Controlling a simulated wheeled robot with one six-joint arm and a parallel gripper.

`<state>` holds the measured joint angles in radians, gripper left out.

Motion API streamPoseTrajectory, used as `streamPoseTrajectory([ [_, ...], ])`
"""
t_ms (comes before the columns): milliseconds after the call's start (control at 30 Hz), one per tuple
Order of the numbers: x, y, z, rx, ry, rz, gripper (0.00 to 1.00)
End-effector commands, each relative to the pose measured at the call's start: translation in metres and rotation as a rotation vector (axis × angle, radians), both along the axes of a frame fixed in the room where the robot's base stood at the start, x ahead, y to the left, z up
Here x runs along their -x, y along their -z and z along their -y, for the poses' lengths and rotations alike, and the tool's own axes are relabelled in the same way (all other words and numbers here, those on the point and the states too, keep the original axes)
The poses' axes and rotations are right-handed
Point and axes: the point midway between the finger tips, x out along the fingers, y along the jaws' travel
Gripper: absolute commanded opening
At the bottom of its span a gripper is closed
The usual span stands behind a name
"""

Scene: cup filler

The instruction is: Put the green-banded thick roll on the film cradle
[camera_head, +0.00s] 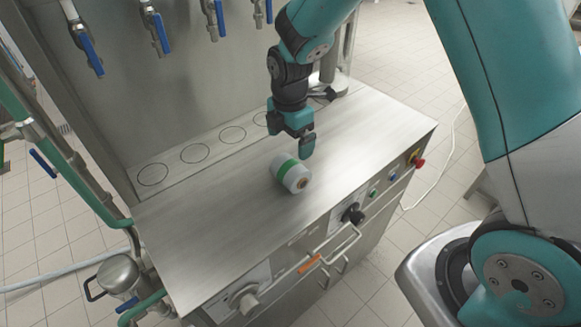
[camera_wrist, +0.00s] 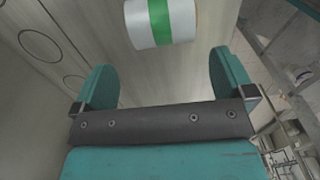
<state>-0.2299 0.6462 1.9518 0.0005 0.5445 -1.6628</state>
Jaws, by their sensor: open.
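The green-banded thick roll (camera_head: 291,173) is a white cylinder with a green stripe and a brown core end. It lies on its side on the steel worktop near the front edge. My gripper (camera_head: 305,146) is just above and behind it, apart from it. In the wrist view the roll (camera_wrist: 161,22) shows at the top, beyond and between the two open fingers (camera_wrist: 162,80), with nothing between the fingertips. I cannot make out the film cradle in either view.
The steel worktop (camera_head: 190,235) is clear left of the roll. Marked circles (camera_head: 153,174) run along its back under blue-handled taps (camera_head: 90,52). Knobs and a red button (camera_head: 417,161) line the front face, with a handle (camera_head: 338,246) below. A grey post stands at the back right.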

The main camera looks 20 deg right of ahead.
Motion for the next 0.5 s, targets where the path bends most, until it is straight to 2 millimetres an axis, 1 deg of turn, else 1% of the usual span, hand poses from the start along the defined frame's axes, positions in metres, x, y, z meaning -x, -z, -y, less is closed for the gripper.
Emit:
streamPoseTrajectory([
  [100,0.000,0.010,0.000,0.000,0.000,-0.001,1.00],
  [267,0.001,0.019,0.000,0.000,0.000,-0.003,1.00],
  [500,0.004,0.052,0.000,0.000,0.000,-0.004,1.00],
])
